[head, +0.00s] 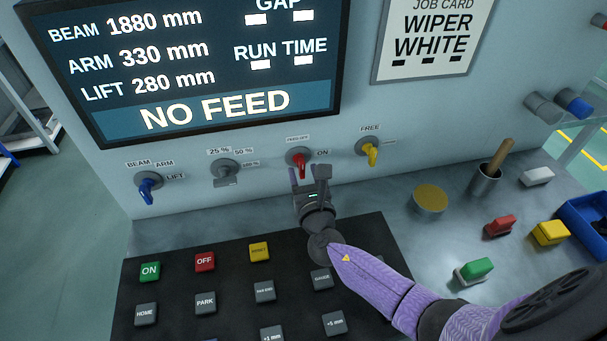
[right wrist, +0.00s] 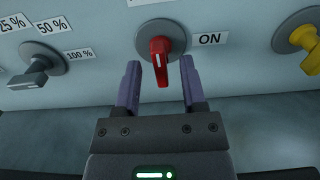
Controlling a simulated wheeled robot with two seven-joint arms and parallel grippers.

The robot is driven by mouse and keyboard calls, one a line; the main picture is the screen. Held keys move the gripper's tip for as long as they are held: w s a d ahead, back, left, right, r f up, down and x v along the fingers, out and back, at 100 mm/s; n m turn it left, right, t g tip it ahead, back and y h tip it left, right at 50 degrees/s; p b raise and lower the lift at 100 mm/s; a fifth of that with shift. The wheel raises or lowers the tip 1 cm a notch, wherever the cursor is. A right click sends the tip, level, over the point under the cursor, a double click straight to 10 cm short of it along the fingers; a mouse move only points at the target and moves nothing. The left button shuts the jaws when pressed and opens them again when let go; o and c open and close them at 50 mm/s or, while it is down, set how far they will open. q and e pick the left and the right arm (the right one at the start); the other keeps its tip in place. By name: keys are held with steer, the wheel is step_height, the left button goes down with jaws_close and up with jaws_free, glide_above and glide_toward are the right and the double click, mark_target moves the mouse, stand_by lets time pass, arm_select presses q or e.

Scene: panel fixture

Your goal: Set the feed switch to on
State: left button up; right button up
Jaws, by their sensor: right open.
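The feed switch is a red rotary lever (head: 301,164) on a grey round base on the panel, with an ON label (head: 323,153) at its right and a small label above it. It also shows in the right wrist view (right wrist: 160,62), with the lever pointing down. The screen (head: 200,70) reads NO FEED. My right gripper (head: 309,174) is just in front of and below the switch. In the right wrist view its purple fingers (right wrist: 160,85) are open, one on each side of the lever's lower end, with gaps showing. My left gripper is not in view.
A blue selector (head: 148,188), a grey selector (head: 226,170) and a yellow lever (head: 372,152) sit along the same panel. A black button console (head: 190,290) lies below. A cup (head: 485,182), a bowl (head: 430,199) and coloured blocks stand on the bench at right.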

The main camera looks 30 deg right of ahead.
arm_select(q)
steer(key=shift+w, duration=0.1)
arm_select(e)
steer(key=shift+w, duration=0.15)
jaws_close()
